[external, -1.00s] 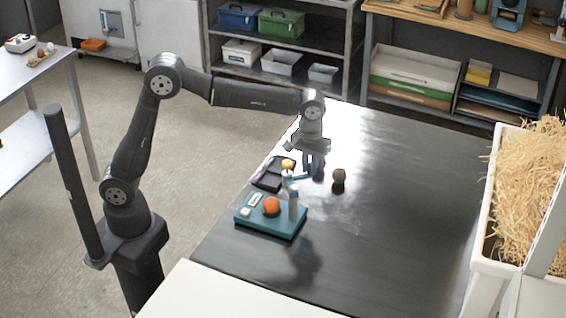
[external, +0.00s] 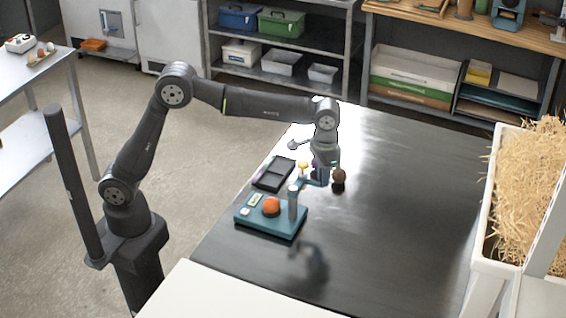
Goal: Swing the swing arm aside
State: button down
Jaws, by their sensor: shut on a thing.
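The teal base (external: 262,227) stands on the dark table with an orange dome (external: 271,206) on top. A grey-blue post (external: 293,205) rises from its right side. The blue swing arm (external: 307,183) reaches from the post top towards the right. My gripper (external: 321,177) points down and is shut on the swing arm near its outer end; its fingertips are small and partly hidden. A yellow knob (external: 303,166) shows just behind the swing arm; what it is fixed to is unclear.
A dark tray (external: 273,174) lies behind the base. A brown round object (external: 339,177) stands close to the right of my gripper, and a purple thing is mostly hidden behind it. The table's right side is clear up to the white straw-filled crate (external: 483,240).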

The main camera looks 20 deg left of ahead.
dwell(0.4)
jog(key=c, duration=1.4)
grip_release()
jog(key=shift+r, duration=0.1)
notch_tip(320, 180, up, 17)
jog(key=shift+r, duration=0.15)
notch_tip(320, 180, down, 18)
jog(key=shift+r, duration=0.2)
